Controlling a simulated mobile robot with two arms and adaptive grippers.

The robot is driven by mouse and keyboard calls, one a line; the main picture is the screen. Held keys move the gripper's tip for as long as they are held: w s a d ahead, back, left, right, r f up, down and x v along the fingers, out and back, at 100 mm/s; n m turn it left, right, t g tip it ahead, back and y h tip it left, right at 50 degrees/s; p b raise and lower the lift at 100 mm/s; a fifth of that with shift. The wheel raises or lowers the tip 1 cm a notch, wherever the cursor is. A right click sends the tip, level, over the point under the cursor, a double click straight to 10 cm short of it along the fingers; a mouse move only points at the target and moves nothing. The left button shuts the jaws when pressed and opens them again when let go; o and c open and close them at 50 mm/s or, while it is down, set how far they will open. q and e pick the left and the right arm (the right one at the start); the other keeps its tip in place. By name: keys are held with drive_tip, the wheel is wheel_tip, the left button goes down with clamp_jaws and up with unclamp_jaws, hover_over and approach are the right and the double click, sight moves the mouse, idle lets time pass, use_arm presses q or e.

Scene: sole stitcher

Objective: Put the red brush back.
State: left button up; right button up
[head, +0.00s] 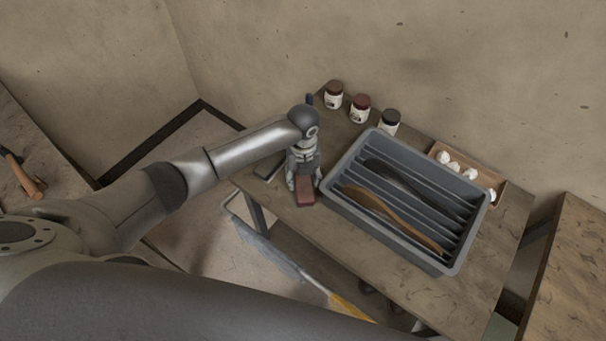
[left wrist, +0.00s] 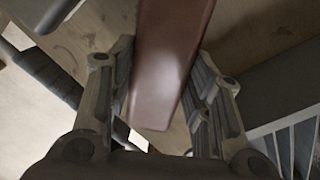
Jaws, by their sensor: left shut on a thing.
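The red brush (head: 305,195), a small dark-red block shape in the head view, is at the left end of the worktable (head: 350,242). My left gripper (head: 304,183) points down and is shut on it, with a finger on each side. In the left wrist view the brush's smooth red-brown body (left wrist: 168,75) runs between the two fingers (left wrist: 162,112). Whether it touches the table I cannot tell; its bristles are not visible. My right gripper is not in view.
A grey slatted tray (head: 376,226) stands just right of the gripper, with a brown curved tool (head: 395,212) and a dark one (head: 408,184) on it. Jars (head: 360,107) stand behind. A shallow box (head: 499,184) holds white lumps. Bare tabletop lies in front of the tray.

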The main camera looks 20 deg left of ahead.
sight(303, 178)
use_arm(q)
drive_tip(key=shift+f, duration=0.1)
drive_tip(key=o, duration=1.1)
drive_tip(key=shift+c, duration=0.2)
drive_tip(key=shift+r, duration=0.3)
wheel_tip(303, 178, up, 12)
drive_tip(key=b, duration=0.1)
drive_tip(key=shift+f, duration=0.15)
